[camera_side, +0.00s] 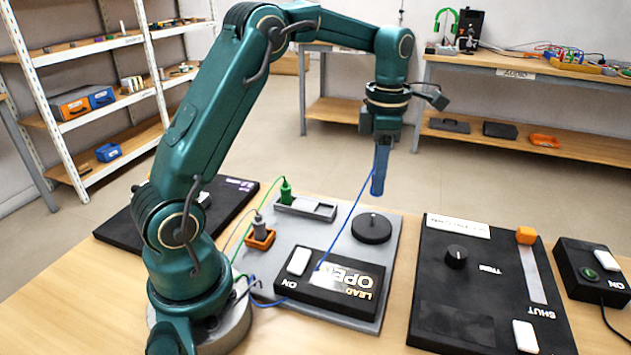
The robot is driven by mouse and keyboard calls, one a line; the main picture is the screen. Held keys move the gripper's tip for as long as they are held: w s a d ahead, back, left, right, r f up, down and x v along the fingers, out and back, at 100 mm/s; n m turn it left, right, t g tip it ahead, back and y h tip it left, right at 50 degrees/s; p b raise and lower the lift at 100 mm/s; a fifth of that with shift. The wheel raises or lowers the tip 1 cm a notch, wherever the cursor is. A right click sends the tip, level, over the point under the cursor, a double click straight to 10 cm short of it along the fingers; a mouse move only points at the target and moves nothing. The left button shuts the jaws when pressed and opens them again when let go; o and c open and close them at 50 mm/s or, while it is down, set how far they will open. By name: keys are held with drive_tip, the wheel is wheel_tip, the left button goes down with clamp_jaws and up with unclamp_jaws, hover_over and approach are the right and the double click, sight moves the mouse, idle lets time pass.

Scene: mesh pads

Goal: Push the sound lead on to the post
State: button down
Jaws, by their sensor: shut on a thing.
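My gripper (379,183) hangs pointing down above the grey board (395,275) and is shut. A thin blue lead (350,211) runs from its fingers down to the black box marked LEAD OPEN (335,283). The lead's held end is hidden by the fingers or too small to make out. A round black disc (372,228) with a small raised nub lies on the board below my gripper, clearly apart from it. I cannot tell for certain whether that nub is the post.
A green plug (285,191) stands at a grey tray (305,208); a grey plug (259,226) stands in an orange block (260,239). A black panel (480,290) with knob and slider lies right, beside a black switch box (592,273). Space around my gripper is clear.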

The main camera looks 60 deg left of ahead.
drive_tip(key=shift+f, duration=2.1)
drive_tip(key=shift+f, duration=0.75)
drive_tip(key=shift+f, duration=0.4)
drive_tip(key=shift+f, duration=0.45)
drive_tip(key=c, duration=0.6)
unclamp_jaws()
